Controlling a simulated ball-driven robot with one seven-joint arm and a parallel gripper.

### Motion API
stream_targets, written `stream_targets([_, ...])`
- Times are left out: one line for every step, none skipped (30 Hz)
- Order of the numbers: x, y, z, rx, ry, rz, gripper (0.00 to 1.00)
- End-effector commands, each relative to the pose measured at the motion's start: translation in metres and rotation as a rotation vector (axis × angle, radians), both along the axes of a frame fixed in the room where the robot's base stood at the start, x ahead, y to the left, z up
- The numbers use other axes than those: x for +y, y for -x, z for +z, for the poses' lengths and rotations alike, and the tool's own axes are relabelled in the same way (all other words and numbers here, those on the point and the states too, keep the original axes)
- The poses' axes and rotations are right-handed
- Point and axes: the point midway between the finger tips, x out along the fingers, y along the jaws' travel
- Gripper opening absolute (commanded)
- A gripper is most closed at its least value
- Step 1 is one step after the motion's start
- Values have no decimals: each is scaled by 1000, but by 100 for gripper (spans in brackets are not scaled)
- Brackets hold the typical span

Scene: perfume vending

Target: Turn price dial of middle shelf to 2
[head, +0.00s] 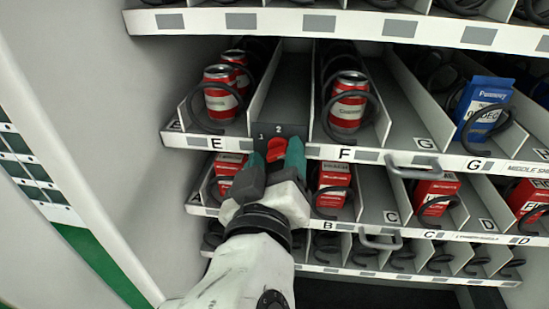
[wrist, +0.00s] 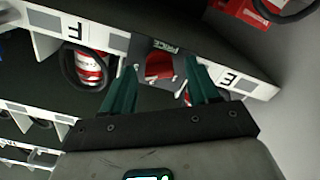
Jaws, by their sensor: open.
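The red price dial (head: 277,147) sits on a dark plate (head: 292,131) on the front edge of the middle shelf (head: 350,152), between labels E and F. Which number the dial points at cannot be told. My gripper (head: 277,155) is open, its green fingers on either side of the dial. In the wrist view, which shows the shelf upside down, the dial (wrist: 160,67) lies between the spread fingertips of my gripper (wrist: 160,74). Whether the fingers touch it is unclear.
Red cans (head: 348,103) stand in wire coils on the middle shelf, and a blue box (head: 484,105) stands at right. A lower shelf with red boxes (head: 333,180) runs below. A handle (head: 413,170) sticks out at right. A grey wall (head: 95,110) bounds the left.

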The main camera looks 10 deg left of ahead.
Motion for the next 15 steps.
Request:
stream_targets([0,0,0,0,0,0,60])
stream_targets([0,0,0,0,0,0,58])
stream_targets([0,0,0,0,0,0,54])
stream_targets([0,0,0,0,0,0,51])
stream_targets([0,0,0,0,0,0,48])
stream_targets([0,0,0,0,0,0,44])
stream_targets([0,0,0,0,0,0,42])
stream_targets([0,0,0,0,0,0,39])
stream_targets([0,0,0,0,0,0,35])
stream_targets([0,0,0,0,0,0,32])
stream_targets([0,0,0,0,0,0,29])
stream_targets([0,0,0,0,0,0,25])
stream_targets([0,0,0,0,0,0,22])
stream_targets([0,0,0,0,0,0,20])
stream_targets([0,0,0,0,0,0,16])
